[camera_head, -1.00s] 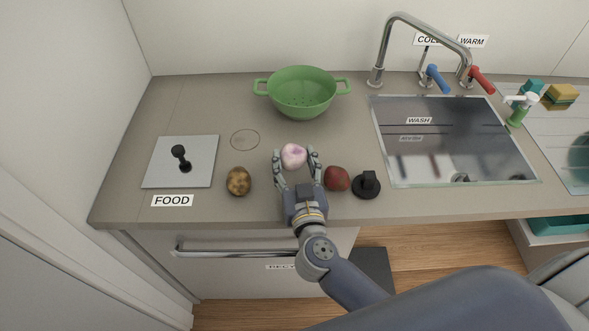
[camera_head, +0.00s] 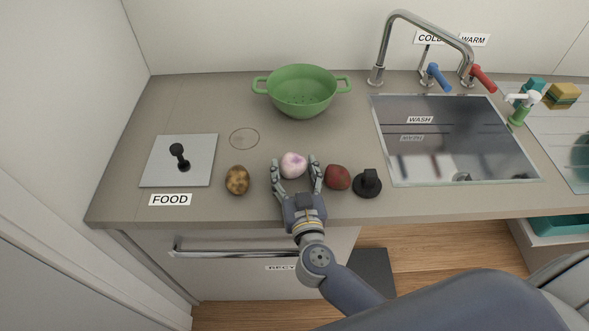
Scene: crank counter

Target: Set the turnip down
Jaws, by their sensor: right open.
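The turnip (camera_head: 293,164), white with a purple top, rests on the counter (camera_head: 290,206) between a brown potato and a dark red root vegetable. My right gripper (camera_head: 295,167) is open around it, with one finger on each side. The left finger is close to the turnip and the right one stands a little apart; I cannot tell if either touches. My left gripper is not in view.
The potato (camera_head: 237,180) is left of my gripper. A green colander (camera_head: 302,92) stands behind. The FOOD lid (camera_head: 203,148) is left, the sink cover (camera_head: 452,140) right.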

